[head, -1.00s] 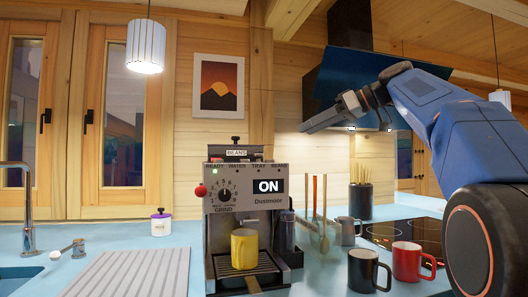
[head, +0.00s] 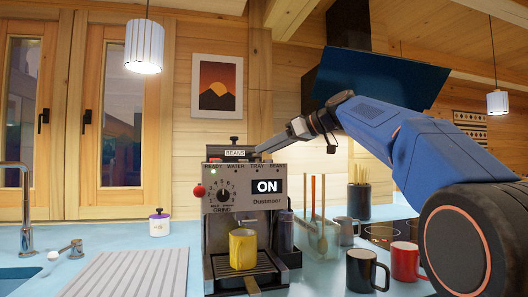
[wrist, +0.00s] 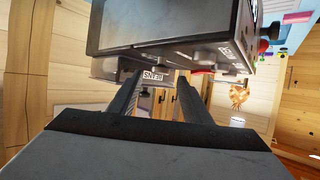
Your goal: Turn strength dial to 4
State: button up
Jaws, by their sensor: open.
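The coffee machine (head: 262,215) stands on the counter, and its lit display reads ON. The round black dial (head: 224,195) is on its front panel, left of the display, with numbers around it and GRIND below. The pointer's exact number is too small to read. My gripper (head: 262,152) is at the upper right of the machine, near its top, above and right of the dial and apart from it.
A red knob (head: 199,191) sits on the machine's left side. A yellow mug (head: 243,248) stands on its drip tray. A black mug (head: 366,270), a red mug (head: 405,262) and a metal jug (head: 346,230) stand to the right. Space in front of the dial is clear.

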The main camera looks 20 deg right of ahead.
aim_at(257, 158)
jog(key=shift+x, duration=1.25)
jog(key=shift+c, duration=0.2)
jog(key=c, duration=1)
jog(key=shift+s+a+m+t+h, duration=0.2)
jog(key=shift+m+t+h, duration=0.4)
jog(key=shift+m, duration=0.1)
jog(key=shift+s+a+m+t+h, duration=0.15)
jog(key=shift+m+t+h, duration=0.35)
jog(key=shift+m+h, duration=0.5)
jog(key=shift+w+a+m+t+h, duration=0.15)
jog(key=shift+m+t+h, duration=0.35)
jog(key=shift+m+h, duration=0.45)
jog(key=shift+s+m+h, duration=0.15)
jog(key=shift+m+h, duration=0.2)
jog(key=shift+h, duration=0.2)
jog(key=o, duration=1)
